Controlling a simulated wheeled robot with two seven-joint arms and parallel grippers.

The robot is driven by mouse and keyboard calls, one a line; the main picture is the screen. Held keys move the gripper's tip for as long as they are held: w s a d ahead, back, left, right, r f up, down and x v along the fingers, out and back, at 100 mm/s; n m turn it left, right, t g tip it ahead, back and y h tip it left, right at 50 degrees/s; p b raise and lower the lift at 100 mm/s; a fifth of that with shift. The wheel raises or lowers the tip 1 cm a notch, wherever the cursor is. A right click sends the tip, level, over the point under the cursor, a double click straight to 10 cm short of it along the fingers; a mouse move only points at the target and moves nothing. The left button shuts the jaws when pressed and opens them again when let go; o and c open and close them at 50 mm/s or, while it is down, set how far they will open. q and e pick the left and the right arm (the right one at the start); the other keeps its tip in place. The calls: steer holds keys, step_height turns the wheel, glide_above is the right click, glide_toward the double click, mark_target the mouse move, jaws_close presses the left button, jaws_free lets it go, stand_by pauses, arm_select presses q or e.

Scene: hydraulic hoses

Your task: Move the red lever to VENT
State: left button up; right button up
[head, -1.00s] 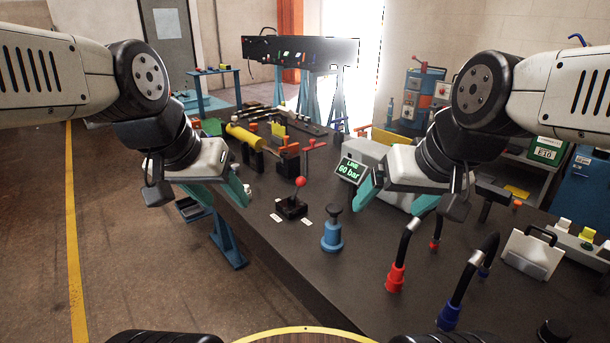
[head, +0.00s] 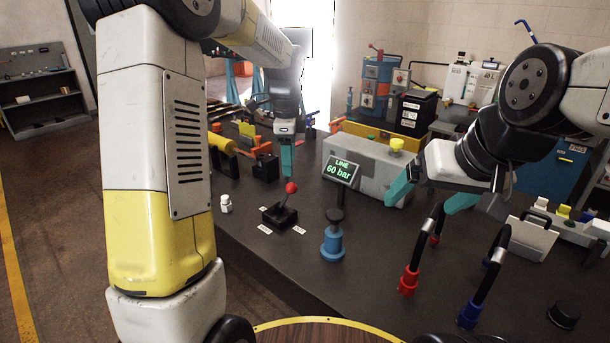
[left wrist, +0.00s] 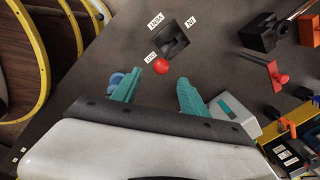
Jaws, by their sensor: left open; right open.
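The red lever (head: 291,188) has a round red knob on a thin stalk, rising from a black base (head: 279,215) on the bench. The stalk leans slightly right in the head view. The knob also shows in the left wrist view (left wrist: 161,67), just beyond and between the fingertips. My left gripper (head: 287,170) is open, teal fingers pointing down close to the knob, with nothing between them. My right gripper (head: 425,200) is open and empty over the bench's right part.
A display (head: 342,170) reads LINE 60 bar, right of the lever. A blue plunger-like fitting (head: 333,243) stands in front of it. Hoses with red (head: 408,281) and blue (head: 470,314) collars rise at the right. A small white object (head: 226,204) sits left of the lever.

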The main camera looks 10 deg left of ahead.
arm_select(q)
steer(key=shift+w+d+f, duration=0.1)
steer(key=shift+w+f, duration=0.1)
steer(key=shift+f, duration=0.1)
glide_above(286, 197)
steer(key=d, duration=0.2)
steer(key=f, duration=0.7)
steer(key=shift+s+a+f, duration=0.15)
steer(key=shift+s+f, duration=0.1)
steer(key=shift+s, duration=0.05)
jaws_close()
stand_by(0.5)
